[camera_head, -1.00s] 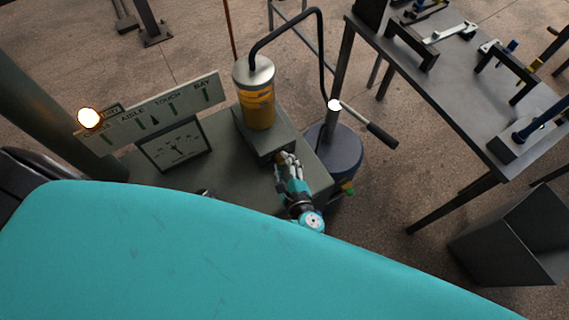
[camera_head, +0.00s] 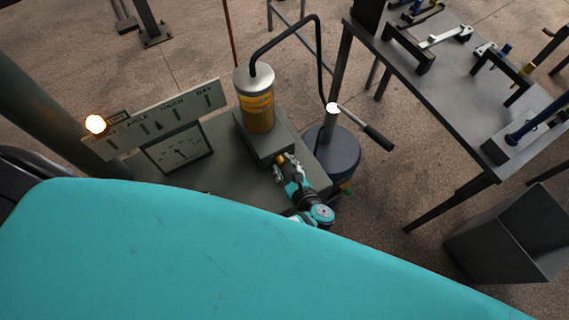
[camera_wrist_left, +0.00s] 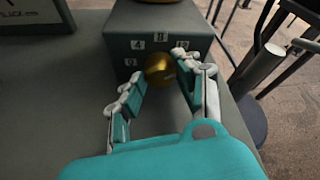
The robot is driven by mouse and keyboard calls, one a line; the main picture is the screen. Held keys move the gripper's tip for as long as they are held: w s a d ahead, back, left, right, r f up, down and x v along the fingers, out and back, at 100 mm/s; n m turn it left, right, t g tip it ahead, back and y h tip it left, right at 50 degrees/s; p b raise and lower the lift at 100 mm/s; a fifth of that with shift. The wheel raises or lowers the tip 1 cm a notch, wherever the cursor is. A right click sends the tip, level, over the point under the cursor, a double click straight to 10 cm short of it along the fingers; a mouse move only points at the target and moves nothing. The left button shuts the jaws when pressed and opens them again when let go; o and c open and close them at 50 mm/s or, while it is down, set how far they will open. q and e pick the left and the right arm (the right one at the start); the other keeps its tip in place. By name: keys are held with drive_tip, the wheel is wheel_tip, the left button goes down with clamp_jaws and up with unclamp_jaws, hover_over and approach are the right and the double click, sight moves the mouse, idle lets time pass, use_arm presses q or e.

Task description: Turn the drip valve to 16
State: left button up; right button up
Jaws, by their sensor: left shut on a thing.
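The drip valve's brass knob (camera_wrist_left: 160,69) sits on the front of a grey block under the oil reservoir (camera_head: 257,100); it also shows in the head view (camera_head: 281,159). Small white number plates ring it; one reads 4 (camera_wrist_left: 137,45), and the others are too small or partly covered to read surely. My left gripper (camera_wrist_left: 156,72) has one finger on each side of the knob and is shut on it; in the head view the gripper (camera_head: 286,168) is at the block's front. The knob's pointer cannot be made out. My right gripper is not in view.
A lit lamp (camera_head: 95,124), a labelled sign board (camera_head: 155,118) and a dial gauge (camera_head: 178,150) stand left of the reservoir. A dark drum with a lever (camera_head: 365,127) is to the right. A metal table (camera_head: 440,85) with racks stands further right.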

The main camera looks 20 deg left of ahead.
use_arm(q)
drive_tip(key=shift+d+m+g, duration=0.1)
drive_tip(key=shift+m+g, duration=0.3)
drive_tip(key=shift+m, duration=0.1)
idle(0.3)
drive_tip(key=o, duration=0.9)
drive_tip(key=shift+r, duration=0.1)
wheel_tip(320, 180, up, 10)
drive_tip(key=shift+f, duration=0.1)
